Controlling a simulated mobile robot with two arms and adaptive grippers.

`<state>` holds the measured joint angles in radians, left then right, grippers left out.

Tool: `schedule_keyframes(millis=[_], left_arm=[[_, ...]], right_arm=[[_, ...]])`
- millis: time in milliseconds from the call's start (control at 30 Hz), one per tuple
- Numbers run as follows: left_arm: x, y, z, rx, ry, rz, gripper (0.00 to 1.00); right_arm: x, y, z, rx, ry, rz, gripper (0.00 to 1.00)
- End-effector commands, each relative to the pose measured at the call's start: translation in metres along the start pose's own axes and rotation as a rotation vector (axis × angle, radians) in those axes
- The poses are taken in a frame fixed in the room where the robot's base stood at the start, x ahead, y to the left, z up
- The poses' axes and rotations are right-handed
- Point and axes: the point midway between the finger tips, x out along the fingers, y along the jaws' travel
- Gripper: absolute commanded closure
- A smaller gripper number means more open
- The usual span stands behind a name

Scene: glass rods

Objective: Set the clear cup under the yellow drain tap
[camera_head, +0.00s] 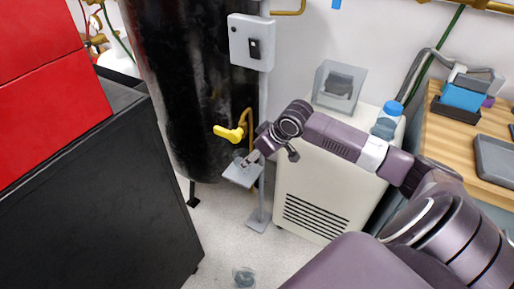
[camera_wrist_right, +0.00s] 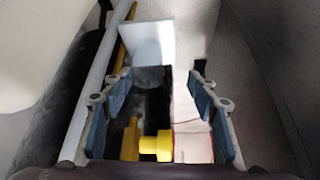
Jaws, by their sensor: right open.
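The yellow drain tap (camera_head: 229,132) sticks out from the front of the black tank; its yellow end also shows low in the right wrist view (camera_wrist_right: 156,146). A small grey platform (camera_head: 238,177) stands below the tap; it is the pale square in the wrist view (camera_wrist_right: 153,38). A clear cup (camera_head: 240,154) appears to stand on the platform under the tap; a greyish round form in the wrist view (camera_wrist_right: 148,78) looks like it. My right gripper (camera_head: 250,160) is open beside the cup and platform, its blue-padded fingers apart. My left gripper is out of view.
Another clear vessel (camera_head: 244,278) stands on the floor at the bottom. A white cabinet (camera_head: 310,190) is right of the platform post, with a clear box (camera_head: 338,86) and a blue-capped bottle (camera_head: 387,121) on top. A black and red cabinet (camera_head: 90,190) stands left.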

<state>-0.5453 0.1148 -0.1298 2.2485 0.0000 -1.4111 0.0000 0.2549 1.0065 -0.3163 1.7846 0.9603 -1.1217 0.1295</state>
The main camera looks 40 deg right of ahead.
Motion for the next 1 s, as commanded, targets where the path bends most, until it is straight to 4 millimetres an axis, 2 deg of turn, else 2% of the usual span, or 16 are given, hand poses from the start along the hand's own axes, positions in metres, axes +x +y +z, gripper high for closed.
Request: schedule_keyframes(millis=[33, 100, 200, 300, 400, 500, 600, 667, 800, 1000], left_arm=[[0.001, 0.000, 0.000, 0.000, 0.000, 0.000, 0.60], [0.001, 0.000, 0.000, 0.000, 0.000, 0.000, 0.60], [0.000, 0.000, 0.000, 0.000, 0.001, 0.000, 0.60], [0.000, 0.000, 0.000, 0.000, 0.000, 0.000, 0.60], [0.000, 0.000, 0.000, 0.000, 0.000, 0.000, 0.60], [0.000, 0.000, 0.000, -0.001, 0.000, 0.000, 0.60], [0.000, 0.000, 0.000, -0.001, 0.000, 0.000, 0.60], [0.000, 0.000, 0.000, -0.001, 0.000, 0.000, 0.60], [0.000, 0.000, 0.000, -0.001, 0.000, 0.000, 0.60], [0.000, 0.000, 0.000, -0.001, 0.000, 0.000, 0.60]], right_arm=[[0.017, -0.029, 0.022, -0.020, -0.026, -0.031, 0.46], [0.036, -0.069, 0.053, -0.056, -0.054, -0.057, 0.46], [0.054, -0.130, 0.104, -0.089, -0.091, -0.083, 0.46], [0.056, -0.179, 0.151, -0.087, -0.124, -0.082, 0.46], [0.046, -0.212, 0.191, -0.055, -0.159, -0.059, 0.46], [0.033, -0.228, 0.225, -0.013, -0.201, -0.021, 0.46], [0.020, -0.235, 0.248, 0.024, -0.238, 0.015, 0.46], [0.015, -0.236, 0.257, 0.038, -0.254, 0.031, 0.46], [0.010, -0.236, 0.264, 0.049, -0.269, 0.049, 0.46], [0.010, -0.236, 0.264, 0.048, -0.269, 0.049, 0.46]])
